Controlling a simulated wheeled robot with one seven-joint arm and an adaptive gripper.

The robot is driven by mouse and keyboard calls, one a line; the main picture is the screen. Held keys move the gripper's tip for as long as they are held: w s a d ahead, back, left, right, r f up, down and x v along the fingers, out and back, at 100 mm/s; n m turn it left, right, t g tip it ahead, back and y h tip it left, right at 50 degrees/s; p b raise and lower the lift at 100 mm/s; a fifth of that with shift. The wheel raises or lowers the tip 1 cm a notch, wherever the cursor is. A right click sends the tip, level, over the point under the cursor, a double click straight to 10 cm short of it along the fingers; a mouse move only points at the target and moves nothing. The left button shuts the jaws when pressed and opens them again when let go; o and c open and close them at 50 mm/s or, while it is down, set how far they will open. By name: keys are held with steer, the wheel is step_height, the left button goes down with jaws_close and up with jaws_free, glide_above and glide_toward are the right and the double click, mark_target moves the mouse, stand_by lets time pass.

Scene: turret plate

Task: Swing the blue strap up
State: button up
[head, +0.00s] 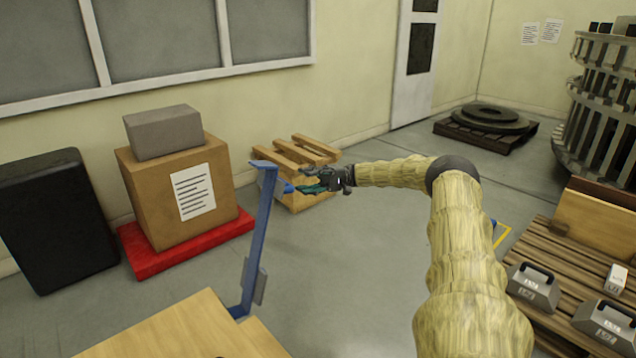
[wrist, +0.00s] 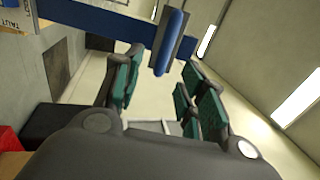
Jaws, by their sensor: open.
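The blue strap (head: 257,235) stands up, slightly tilted, from beside the pale wooden surface at the bottom of the head view. In the wrist view it is a blue band (wrist: 110,25) across the top. A rounded blue handle (wrist: 171,42) on a grey plate sits on it; in the head view the handle (head: 287,188) sticks out right, near the top. My gripper (head: 306,182) is open, just right of the handle. In the wrist view its green-padded fingers lie to either side of the handle's lower end. I cannot tell whether they touch it.
A wooden pallet (head: 296,160) stands behind my gripper. A cardboard box (head: 150,200) with a grey block sits on a red base (head: 190,245) at left, beside a black case (head: 55,220). A slatted bench with grey weights (head: 532,285) is at right.

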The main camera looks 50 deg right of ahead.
steer(key=shift+v, duration=0.85)
steer(key=shift+w+d+f, duration=0.1)
steer(key=shift+d+f, duration=0.05)
steer(key=shift+f, duration=0.05)
steer(key=shift+v, duration=0.8)
